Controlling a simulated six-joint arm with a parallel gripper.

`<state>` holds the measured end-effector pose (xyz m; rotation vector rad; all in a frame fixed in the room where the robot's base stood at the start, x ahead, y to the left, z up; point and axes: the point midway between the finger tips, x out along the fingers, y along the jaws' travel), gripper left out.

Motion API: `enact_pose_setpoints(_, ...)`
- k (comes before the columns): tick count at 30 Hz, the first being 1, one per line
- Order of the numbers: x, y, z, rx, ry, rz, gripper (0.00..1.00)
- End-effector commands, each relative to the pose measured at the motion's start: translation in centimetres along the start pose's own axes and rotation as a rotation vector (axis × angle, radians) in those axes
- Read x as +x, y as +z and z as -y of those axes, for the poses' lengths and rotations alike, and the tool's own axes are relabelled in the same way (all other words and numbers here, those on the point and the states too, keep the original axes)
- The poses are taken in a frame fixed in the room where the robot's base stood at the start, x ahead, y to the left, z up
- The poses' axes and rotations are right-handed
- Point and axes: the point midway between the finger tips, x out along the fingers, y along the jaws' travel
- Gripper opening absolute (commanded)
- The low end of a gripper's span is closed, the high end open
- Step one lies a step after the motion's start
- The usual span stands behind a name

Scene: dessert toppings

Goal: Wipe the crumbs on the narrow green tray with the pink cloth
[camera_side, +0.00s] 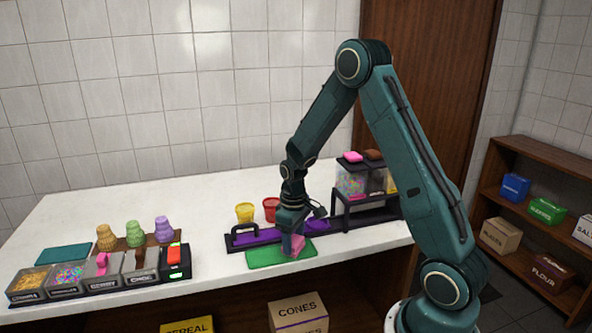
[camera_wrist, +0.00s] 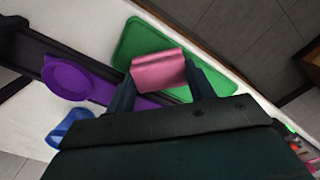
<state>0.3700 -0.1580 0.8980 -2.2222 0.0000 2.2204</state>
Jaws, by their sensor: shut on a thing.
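The green tray (camera_side: 268,254) lies flat near the front edge of the white counter, and it fills the upper middle of the wrist view (camera_wrist: 140,42). My gripper (camera_side: 293,238) is over the right part of this tray, pointing down. It is shut on the pink cloth (camera_side: 296,245), a folded block that shows between the two fingers in the wrist view (camera_wrist: 158,70). The cloth is at or just above the tray surface; I cannot tell if it touches. No crumbs can be made out; the cloth and gripper hide part of the tray.
Behind the tray is a black rack with a purple strip (camera_side: 262,236). Yellow (camera_side: 245,212) and red (camera_side: 271,208) cups stand behind it. A topping dispenser (camera_side: 352,181) is at right. Topping bins (camera_side: 66,279) and cones (camera_side: 134,234) stand at left. The counter between is clear.

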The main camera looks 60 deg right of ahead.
Motion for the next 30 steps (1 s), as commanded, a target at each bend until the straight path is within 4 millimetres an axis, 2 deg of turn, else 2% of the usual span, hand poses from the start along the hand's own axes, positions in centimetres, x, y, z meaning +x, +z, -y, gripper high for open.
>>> enact_pose_setpoints(7, 0.0, 1.7, -1.7, 0.003, 0.000, 0.001, 0.29)
enact_pose_setpoints(9, -0.5, 1.6, -1.6, 0.000, 0.001, 0.000, 0.29)
enact_pose_setpoints(11, -2.1, 1.5, -1.6, 0.000, 0.003, -0.005, 0.29)
enact_pose_setpoints(30, -7.5, 1.5, -1.6, 0.000, 0.001, -0.002, 0.29)
